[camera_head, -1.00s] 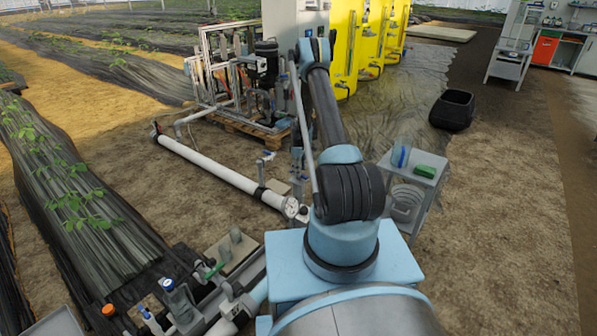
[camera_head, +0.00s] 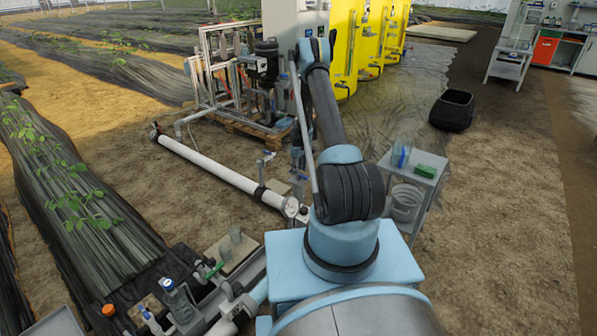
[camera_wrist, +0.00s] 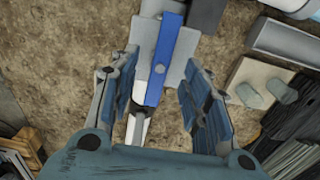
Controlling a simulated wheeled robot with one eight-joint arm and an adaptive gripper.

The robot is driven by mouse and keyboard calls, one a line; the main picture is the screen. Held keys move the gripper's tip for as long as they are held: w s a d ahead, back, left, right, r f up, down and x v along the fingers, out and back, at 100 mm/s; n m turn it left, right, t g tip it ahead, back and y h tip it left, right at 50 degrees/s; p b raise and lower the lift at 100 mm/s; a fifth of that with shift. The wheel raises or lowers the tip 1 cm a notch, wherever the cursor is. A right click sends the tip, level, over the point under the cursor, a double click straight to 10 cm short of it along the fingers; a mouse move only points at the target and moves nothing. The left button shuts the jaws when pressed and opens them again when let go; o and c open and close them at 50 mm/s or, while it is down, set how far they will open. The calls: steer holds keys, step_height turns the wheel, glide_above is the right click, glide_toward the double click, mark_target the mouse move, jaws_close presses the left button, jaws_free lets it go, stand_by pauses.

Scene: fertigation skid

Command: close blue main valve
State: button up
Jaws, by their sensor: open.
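My gripper (camera_wrist: 158,76) is open, with one finger on each side of the bar's lower part. Gaps show between the bar and both fingers, and nothing is held. I cannot tell the height of the fingertips above the handle. In the head view my arm hides most of the gripper and I cannot make out this handle clearly.
A pump skid (camera_head: 243,85) stands on a pallet behind. A grey cart (camera_head: 419,171) stands right of my arm.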

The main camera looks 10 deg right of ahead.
steer(key=shift+f, duration=0.1)
steer(key=shift+f, duration=2.1)
jaws_close()
steer(key=m, duration=0.4)
steer(key=shift+m, duration=0.3)
steer(key=m, duration=0.9)
steer(key=shift+m, duration=0.4)
steer(key=m, duration=0.5)
steer(key=shift+o, duration=0.2)
jaws_free()
steer(key=shift+f, duration=0.1)
